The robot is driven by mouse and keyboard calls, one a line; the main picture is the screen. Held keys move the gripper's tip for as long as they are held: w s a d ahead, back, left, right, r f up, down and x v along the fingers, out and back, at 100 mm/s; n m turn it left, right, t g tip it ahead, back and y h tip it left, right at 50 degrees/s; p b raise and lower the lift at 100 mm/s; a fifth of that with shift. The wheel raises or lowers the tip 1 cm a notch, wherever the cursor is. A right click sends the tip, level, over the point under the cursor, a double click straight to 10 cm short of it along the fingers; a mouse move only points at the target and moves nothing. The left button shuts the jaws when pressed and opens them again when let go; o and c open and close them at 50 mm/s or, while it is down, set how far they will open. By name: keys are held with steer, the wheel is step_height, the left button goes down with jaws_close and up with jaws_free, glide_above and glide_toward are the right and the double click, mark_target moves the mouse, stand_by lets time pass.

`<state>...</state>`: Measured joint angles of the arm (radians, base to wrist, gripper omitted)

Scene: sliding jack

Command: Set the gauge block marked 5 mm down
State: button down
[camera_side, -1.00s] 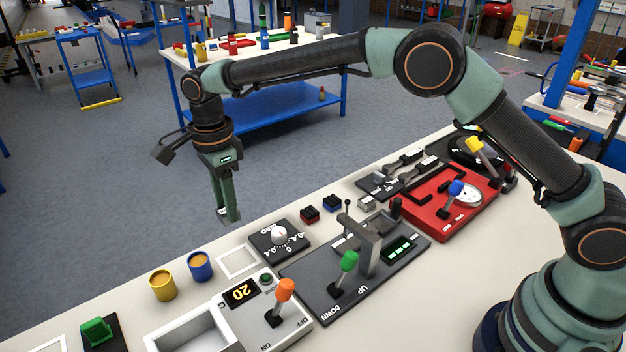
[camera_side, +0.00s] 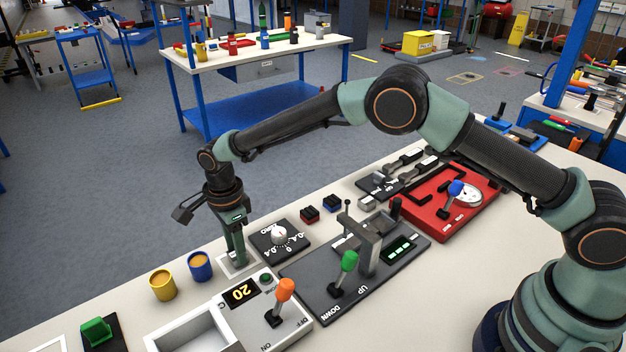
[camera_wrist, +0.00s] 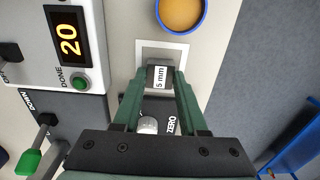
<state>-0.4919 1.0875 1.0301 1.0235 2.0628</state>
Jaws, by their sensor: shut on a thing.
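The gauge block marked 5 mm (camera_wrist: 160,77) is a small grey block with a white label, held between the fingertips of my gripper (camera_wrist: 158,88) in the wrist view. In the side view my gripper (camera_side: 236,260) points down over the white-outlined square (camera_side: 224,268) on the bench. The block lies over the middle of that square (camera_wrist: 143,46) in the wrist view. I cannot tell whether its underside touches the bench. In the side view the fingers mostly hide the block.
A blue cup (camera_side: 200,267) and a yellow cup (camera_side: 162,286) stand left of the square. The dial plate (camera_side: 279,240) is close on its right. The box with the "20" display (camera_side: 240,293) and orange lever is in front. The jack (camera_side: 368,245) stands further right.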

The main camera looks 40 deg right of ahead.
steer(key=shift+f, duration=0.1)
steer(key=shift+c, duration=2.2)
jaws_free()
